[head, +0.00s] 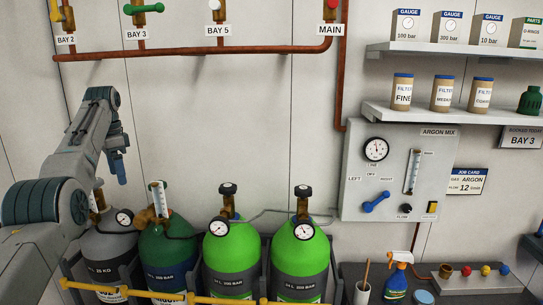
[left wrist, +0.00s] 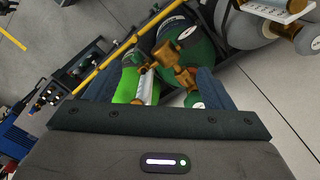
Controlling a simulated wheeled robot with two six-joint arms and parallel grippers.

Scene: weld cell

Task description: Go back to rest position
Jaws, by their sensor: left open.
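My left gripper (head: 121,173) hangs at the left of the head view, in front of the wall and above the gas cylinders. Its blue fingers point down. In the left wrist view the two fingers of the left gripper (left wrist: 157,82) stand wide apart, with nothing held between them. Brass valve fittings and a flow tube (left wrist: 149,86) show beyond the gap, apparently apart from the fingers. My right gripper is in neither view.
Below stand a grey cylinder (head: 101,247), a dark green cylinder (head: 167,250) and two bright green cylinders (head: 231,247) behind a yellow rail (head: 190,299). A copper pipe (head: 200,52) crosses the wall. A panel (head: 400,205) and shelves (head: 440,118) are at right.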

